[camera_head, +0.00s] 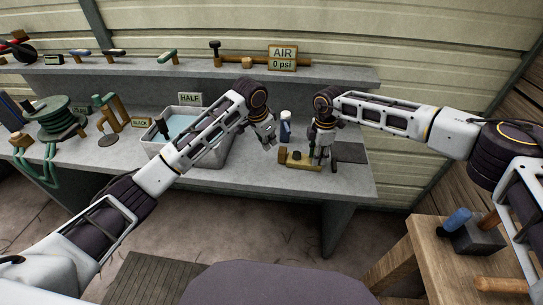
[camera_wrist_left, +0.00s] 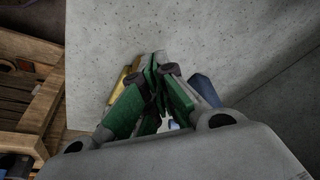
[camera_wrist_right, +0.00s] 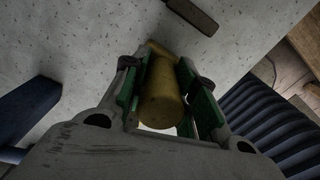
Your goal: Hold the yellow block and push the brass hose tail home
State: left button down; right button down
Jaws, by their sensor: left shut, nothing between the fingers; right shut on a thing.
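The yellow block (camera_head: 297,160) lies on the grey bench near its front right edge. Part of it shows behind the fingers in the left wrist view (camera_wrist_left: 121,82). My left gripper (camera_head: 271,143) is shut and empty, above and to the left of the block; its green finger pads meet in the left wrist view (camera_wrist_left: 157,82). My right gripper (camera_head: 320,160) is low at the block's right end. In the right wrist view its fingers (camera_wrist_right: 160,88) are shut on a brass cylinder, apparently the brass hose tail (camera_wrist_right: 162,100). Whether the tail touches the block is hidden.
A blue and white bottle (camera_head: 286,128) stands behind the block. A dark mat (camera_head: 350,152) lies to the right. A water tub (camera_head: 215,155) is left of my left gripper. The raised shelf (camera_head: 130,70) with an AIR sign (camera_head: 283,57) runs along the back.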

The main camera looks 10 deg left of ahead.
pick_arm(q)
jog(key=shift+w+v, duration=0.2)
jog(key=shift+v, duration=0.75)
jog(key=shift+a, duration=0.1)
pick_arm(e)
jog(key=c, duration=1.1)
grip_release()
jog(key=shift+o, duration=0.2)
